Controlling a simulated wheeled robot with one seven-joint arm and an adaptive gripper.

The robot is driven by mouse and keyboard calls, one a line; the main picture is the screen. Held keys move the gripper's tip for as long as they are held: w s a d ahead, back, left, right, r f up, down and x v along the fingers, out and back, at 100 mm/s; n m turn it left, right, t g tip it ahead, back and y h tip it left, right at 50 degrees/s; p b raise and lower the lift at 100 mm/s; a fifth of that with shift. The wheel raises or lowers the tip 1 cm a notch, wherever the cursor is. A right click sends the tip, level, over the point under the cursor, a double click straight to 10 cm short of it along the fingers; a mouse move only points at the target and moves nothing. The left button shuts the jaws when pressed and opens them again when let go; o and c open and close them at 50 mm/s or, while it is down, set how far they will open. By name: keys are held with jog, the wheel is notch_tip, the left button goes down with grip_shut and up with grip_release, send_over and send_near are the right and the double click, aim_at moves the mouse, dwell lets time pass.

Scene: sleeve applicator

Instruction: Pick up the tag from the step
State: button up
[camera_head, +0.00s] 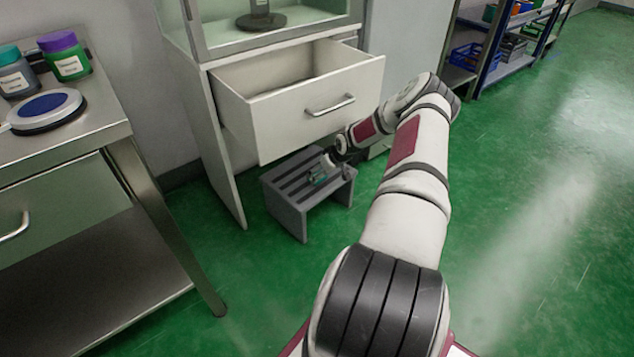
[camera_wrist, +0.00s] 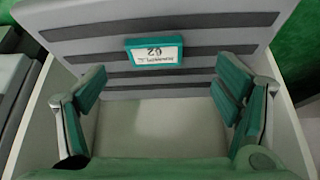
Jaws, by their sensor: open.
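In the head view the step (camera_head: 283,197) stands on the floor below the open drawer, and a small teal patch at my gripper (camera_head: 329,168) cannot be clearly told as tag or fingers. In the wrist view my gripper (camera_wrist: 162,82) is open, with teal pads wide apart on both sides. The tag is ahead of the fingertips, between their lines, and untouched.
The open white drawer (camera_head: 255,125) of the cabinet juts out above the step, close to my wrist. A metal table (camera_head: 95,130) with jars and a round scale (camera_head: 48,110) is at left. Green floor is clear at right; shelves (camera_head: 487,50) stand behind.

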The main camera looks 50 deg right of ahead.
jog(key=shift+d+b+x, duration=0.2)
jog(key=shift+b+x, duration=0.75)
jog(key=shift+x, duration=0.5)
jog(key=shift+d+b+x, duration=0.2)
jog(key=shift+b+x, duration=0.7)
jog(key=shift+x, duration=0.6)
jog(key=shift+w+r, duration=0.15)
jog(key=shift+r, duration=0.05)
jog(key=c, duration=1.2)
